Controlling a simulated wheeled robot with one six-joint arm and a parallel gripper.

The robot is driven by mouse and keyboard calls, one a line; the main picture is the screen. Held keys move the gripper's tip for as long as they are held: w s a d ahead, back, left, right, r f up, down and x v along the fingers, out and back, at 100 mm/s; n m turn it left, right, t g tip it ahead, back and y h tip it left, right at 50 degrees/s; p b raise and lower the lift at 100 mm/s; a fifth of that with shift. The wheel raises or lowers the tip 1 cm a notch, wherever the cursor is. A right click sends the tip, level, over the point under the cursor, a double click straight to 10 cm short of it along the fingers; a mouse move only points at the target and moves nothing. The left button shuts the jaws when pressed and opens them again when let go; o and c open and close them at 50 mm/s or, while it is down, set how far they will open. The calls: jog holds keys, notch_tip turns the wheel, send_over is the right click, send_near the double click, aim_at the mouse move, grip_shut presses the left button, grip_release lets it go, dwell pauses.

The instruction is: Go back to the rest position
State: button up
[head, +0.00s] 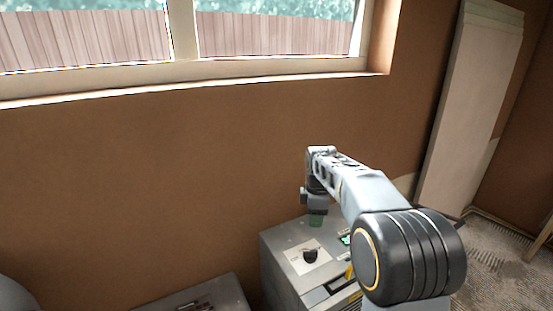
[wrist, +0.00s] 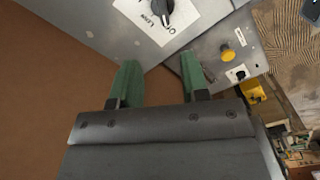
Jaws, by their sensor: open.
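My gripper (wrist: 158,82) has two green fingers, which stand apart with nothing between them in the wrist view. In the head view my gripper (head: 316,221) points down above the back left part of a grey control box. My arm reaches forward from the right. The grey control box (head: 281,262) has a black rotary knob (head: 310,255) on a white label. In the wrist view the knob (wrist: 160,10) is at the top, beyond the fingertips. I cannot tell whether the fingers touch the box.
A second grey unit (head: 205,296) stands lower at the left of the box. The brown wall (head: 150,180) with a window is close behind. Pale boards (head: 468,105) lean at the right. In the wrist view a yellow button (wrist: 228,55) shows on a grey panel.

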jog(key=s+f+m+t, duration=0.2)
jog(key=s+m+t, duration=0.1)
jog(key=s+m, duration=1.2)
jog(key=shift+s+m+t, duration=0.4)
jog(key=shift+s, duration=3.45)
